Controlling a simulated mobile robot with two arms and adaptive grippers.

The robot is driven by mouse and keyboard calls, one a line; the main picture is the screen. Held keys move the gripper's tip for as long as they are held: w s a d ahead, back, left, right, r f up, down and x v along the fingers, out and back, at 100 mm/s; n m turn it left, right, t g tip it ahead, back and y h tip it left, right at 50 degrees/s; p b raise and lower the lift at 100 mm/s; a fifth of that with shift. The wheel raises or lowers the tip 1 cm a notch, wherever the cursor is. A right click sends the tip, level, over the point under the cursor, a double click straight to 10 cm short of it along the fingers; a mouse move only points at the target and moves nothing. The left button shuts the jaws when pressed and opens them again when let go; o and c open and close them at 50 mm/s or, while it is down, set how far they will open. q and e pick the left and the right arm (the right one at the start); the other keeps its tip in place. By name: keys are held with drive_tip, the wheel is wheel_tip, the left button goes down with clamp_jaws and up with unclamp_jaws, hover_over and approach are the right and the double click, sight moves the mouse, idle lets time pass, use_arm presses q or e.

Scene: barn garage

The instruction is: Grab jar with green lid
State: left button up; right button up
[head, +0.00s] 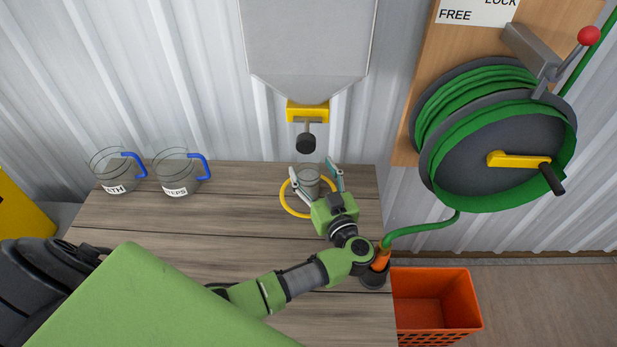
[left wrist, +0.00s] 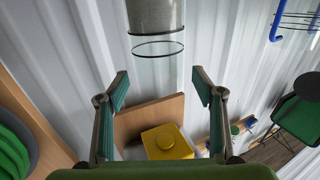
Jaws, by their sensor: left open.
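No jar with a green lid can be made out clearly. In the head view, my left gripper (head: 318,178) is open at the back of the wooden table, under the hopper spout. A clear glass vessel (head: 308,174) with grey contents stands between or just beyond its fingers; I cannot tell whether they touch it. In the left wrist view, the open fingers (left wrist: 160,88) show with a clear cylinder holding something grey (left wrist: 153,16) beyond them. A tiny green item (left wrist: 235,130) sits at the right there, too small to identify. My right gripper is not in view.
Two clear jugs with blue handles (head: 117,171) (head: 182,173) stand at the table's back left. A yellow ring (head: 287,207) lies around the vessel's spot. The hopper (head: 306,45) hangs above. A hose reel (head: 480,150) and an orange crate (head: 474,300) are at right. The table's middle left is clear.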

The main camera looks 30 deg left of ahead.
use_arm(q)
drive_tip(key=x, duration=0.3)
drive_tip(key=shift+w+a, duration=0.15)
drive_tip(key=shift+a, duration=0.05)
drive_tip(key=shift+c, duration=0.4)
clamp_jaws()
